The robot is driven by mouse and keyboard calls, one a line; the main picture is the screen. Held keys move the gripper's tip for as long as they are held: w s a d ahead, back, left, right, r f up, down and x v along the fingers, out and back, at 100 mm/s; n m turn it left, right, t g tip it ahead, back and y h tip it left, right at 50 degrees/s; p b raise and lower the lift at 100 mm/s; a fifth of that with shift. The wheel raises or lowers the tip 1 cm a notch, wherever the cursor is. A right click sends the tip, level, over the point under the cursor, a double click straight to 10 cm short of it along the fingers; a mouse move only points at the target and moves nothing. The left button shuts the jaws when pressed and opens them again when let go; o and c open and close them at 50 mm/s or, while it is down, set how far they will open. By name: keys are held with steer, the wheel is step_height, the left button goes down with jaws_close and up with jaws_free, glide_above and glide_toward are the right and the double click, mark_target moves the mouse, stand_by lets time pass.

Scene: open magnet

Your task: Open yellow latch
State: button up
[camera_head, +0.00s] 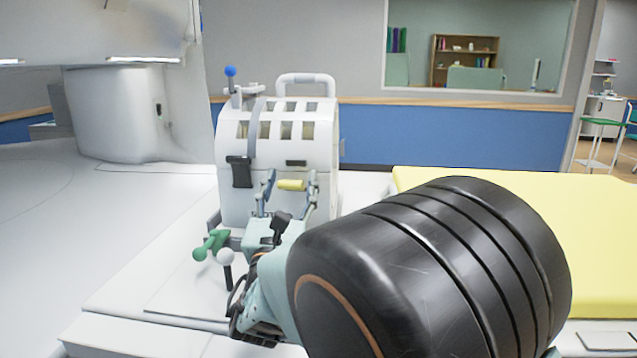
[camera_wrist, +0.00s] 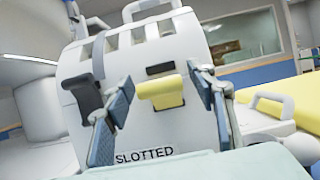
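The yellow latch (camera_head: 291,185) is a small bar on the front of a white slotted box (camera_head: 232,205). In the wrist view the yellow latch (camera_wrist: 161,93) sits near the middle, above the word SLOTTED on the box (camera_wrist: 190,135). My gripper (camera_head: 288,188) is in front of the box. In the wrist view my gripper (camera_wrist: 159,78) is open, with one blue-grey finger to each side of the latch and visible gaps between. Neither finger appears to touch it. How far the fingertips are from the box face is hard to tell.
A black latch (camera_head: 240,172) hangs left of the yellow one. A blue-knobbed lever (camera_head: 230,72) and a carrying handle (camera_head: 305,78) top the box. Green (camera_head: 212,243) and white (camera_head: 225,257) knobs stand low beside my gripper. A yellow pad (camera_head: 600,240) lies to the right.

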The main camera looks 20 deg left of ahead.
steer(key=v, duration=1.2)
